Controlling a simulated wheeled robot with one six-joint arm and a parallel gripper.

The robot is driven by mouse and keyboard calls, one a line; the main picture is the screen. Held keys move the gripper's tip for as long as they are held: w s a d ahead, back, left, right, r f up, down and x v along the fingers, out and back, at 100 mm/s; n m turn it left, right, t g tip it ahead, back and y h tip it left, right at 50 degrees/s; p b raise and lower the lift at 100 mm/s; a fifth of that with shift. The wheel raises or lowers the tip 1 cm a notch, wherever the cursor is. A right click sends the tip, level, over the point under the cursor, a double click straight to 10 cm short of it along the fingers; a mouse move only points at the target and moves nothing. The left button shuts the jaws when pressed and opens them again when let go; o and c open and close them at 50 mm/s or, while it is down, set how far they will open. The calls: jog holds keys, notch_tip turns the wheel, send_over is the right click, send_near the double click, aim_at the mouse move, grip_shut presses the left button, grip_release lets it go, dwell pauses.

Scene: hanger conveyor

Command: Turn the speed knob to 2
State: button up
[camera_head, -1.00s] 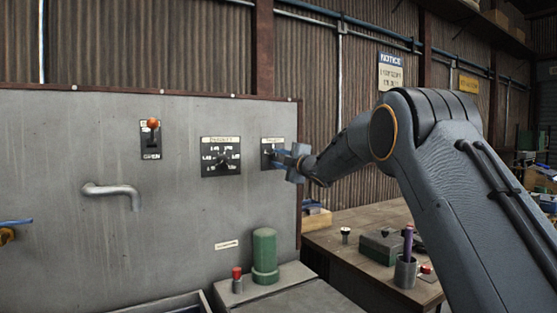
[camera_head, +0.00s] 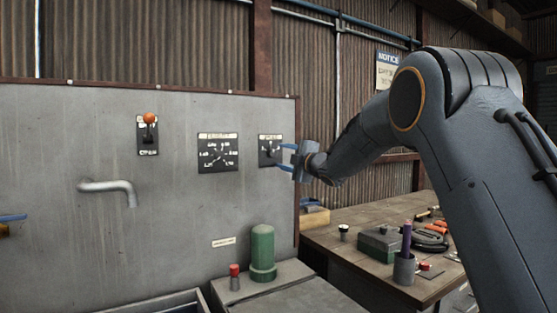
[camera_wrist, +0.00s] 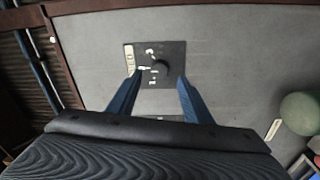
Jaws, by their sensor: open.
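A small dark dial plate with a black knob (camera_wrist: 161,69) and white marks fills the upper middle of the wrist view. The same dial plate (camera_head: 268,148) is at the right edge of the grey panel in the head view, partly behind my fingers. Its lettering is too small to read surely. My gripper (camera_head: 280,156) is open, its two blue fingers pointing at this plate. In the wrist view my gripper (camera_wrist: 159,76) has one finger on each side of the knob, with gaps between. I cannot tell how deep the fingertips reach.
A second, larger dial plate (camera_head: 218,153) is to the left on the panel. Further left are an orange-tipped lever (camera_head: 149,119) and a bent metal handle (camera_head: 108,189). Below stand a green cylinder (camera_head: 262,250) and a red button (camera_head: 235,270). A cluttered workbench (camera_head: 330,241) is at the right.

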jog(key=shift+b+v, duration=0.3)
jog(key=shift+v, duration=1.25)
jog(key=s+d+f+m+g+h, duration=0.2)
jog(key=s+d+f+m+h, duration=0.3)
jog(key=s+d+f+m, duration=0.5)
jog(key=s+d+f+m+g+h, duration=0.35)
jog(key=s+d+f+h, duration=0.35)
jog(key=f, duration=0.6)
jog(key=s+d+f+m+g, duration=0.1)
jog(key=s+f+m+g, duration=0.2)
jog(key=s, duration=0.8)
jog(key=s+d+f+m+g, duration=0.2)
jog(key=s+f, duration=0.5)
jog(key=s, duration=0.5)
jog(key=s+d+f+m+g+y, duration=0.1)
jog(key=s+f+m+g, duration=0.3)
jog(key=s, duration=0.7)
jog(key=shift+s+d+f, duration=0.35)
jog(key=shift+d+f, duration=0.3)
jog(key=shift+f, duration=0.25)
jog(key=shift+m, duration=0.25)
